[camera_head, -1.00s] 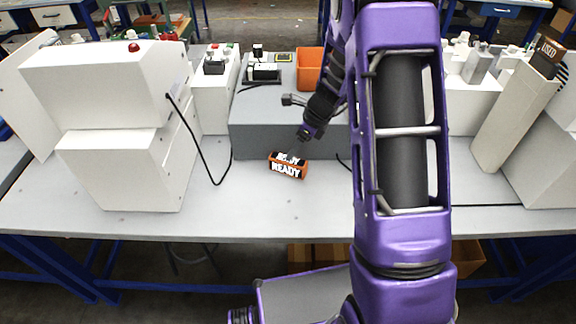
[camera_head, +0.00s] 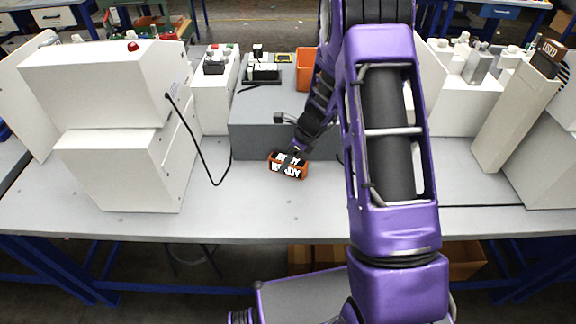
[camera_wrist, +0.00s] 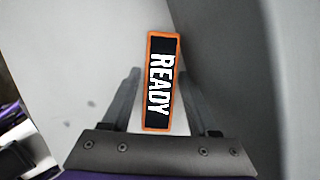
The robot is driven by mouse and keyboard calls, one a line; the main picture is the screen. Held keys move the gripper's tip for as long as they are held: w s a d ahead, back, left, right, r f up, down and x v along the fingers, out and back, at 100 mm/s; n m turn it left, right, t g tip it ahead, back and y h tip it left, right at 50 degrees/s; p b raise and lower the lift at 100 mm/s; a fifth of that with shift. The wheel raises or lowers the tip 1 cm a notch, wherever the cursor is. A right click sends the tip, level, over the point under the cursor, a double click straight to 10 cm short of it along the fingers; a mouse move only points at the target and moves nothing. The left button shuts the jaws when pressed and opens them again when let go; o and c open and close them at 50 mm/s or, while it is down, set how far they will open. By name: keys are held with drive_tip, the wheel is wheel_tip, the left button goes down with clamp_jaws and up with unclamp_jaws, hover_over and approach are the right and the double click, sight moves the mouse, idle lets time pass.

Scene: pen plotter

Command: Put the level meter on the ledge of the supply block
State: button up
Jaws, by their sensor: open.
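An orange-edged black block with white READY lettering (camera_head: 289,172) lies on the grey bench top (camera_head: 240,215), just in front of a large grey block (camera_head: 262,140). It also shows in the wrist view (camera_wrist: 161,85), upright between my fingers. I cannot tell for sure that it is the level meter, nor which block is the supply block. My gripper (camera_head: 292,155) is open over the READY block, and its fingers (camera_wrist: 161,82) stand on either side with gaps. The gripper partly covers the lettering in the head view.
On the grey block stand an orange bin (camera_head: 305,70) and a small black-and-white device (camera_head: 262,72). A white cabinet (camera_head: 120,165) with a black cable stands left; a white slanted panel (camera_head: 505,120) stands right. The bench front is clear.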

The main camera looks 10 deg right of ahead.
drive_tip(key=shift+f, duration=0.25)
idle(0.3)
clamp_jaws()
